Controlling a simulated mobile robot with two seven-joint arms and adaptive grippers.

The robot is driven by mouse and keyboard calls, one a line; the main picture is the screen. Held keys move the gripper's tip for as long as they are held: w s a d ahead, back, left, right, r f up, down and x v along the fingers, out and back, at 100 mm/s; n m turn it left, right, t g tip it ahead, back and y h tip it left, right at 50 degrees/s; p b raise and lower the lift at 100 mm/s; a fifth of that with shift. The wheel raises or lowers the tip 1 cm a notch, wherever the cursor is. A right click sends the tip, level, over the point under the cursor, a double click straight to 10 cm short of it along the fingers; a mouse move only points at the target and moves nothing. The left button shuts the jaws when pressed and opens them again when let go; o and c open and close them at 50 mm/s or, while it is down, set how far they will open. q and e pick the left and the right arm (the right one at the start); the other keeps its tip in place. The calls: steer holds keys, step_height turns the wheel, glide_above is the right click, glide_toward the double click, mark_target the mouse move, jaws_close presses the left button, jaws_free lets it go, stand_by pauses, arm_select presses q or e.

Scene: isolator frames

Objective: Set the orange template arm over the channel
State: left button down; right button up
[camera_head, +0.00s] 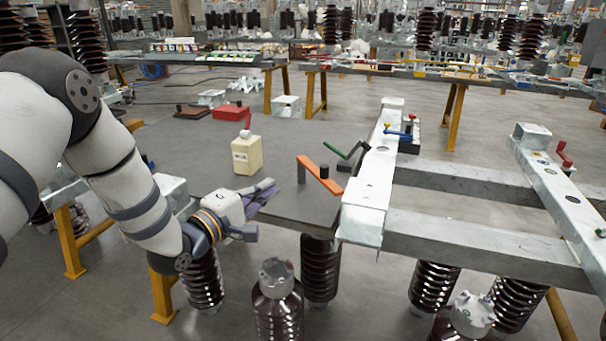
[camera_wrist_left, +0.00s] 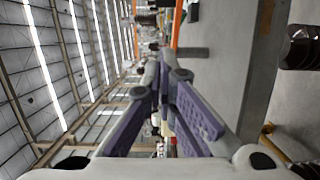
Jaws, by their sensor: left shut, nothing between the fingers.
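The orange template arm (camera_head: 318,174) is a flat bar standing raised on the dark table top (camera_head: 215,150), near its right edge. A short black cylinder shows at its middle, and a dark leg shows under its far end. It lies to the left of the grey galvanized channel (camera_head: 367,190), apart from it. My left gripper (camera_head: 270,187) is shut and empty above the table's near edge, to the left of the orange arm and not touching it. In the left wrist view, the purple-padded fingers (camera_wrist_left: 163,85) meet, with an orange strip (camera_wrist_left: 176,28) beyond them. My right gripper is out of view.
A cream bottle (camera_head: 247,155) and a red box (camera_head: 231,112) stand on the table. A dark crank with a green handle (camera_head: 336,147) lies between the orange arm and the channel. Small blue and yellow tools (camera_head: 397,134) sit on the channel. Brown ribbed insulators (camera_head: 320,270) stand below.

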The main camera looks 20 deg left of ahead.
arm_select(q)
steer(key=b, duration=0.1)
glide_toward(318, 168)
steer(key=shift+w+a+r, duration=0.25)
steer(key=shift+a+r, duration=0.25)
steer(key=shift+a, duration=0.05)
steer(key=shift+w+a+r, duration=0.25)
steer(key=shift+a+r, duration=0.25)
steer(key=d, duration=0.1)
steer(key=w+d, duration=0.1)
steer(key=d, duration=0.1)
steer(key=shift+w+d+r, duration=0.25)
steer(key=shift+w, duration=0.15)
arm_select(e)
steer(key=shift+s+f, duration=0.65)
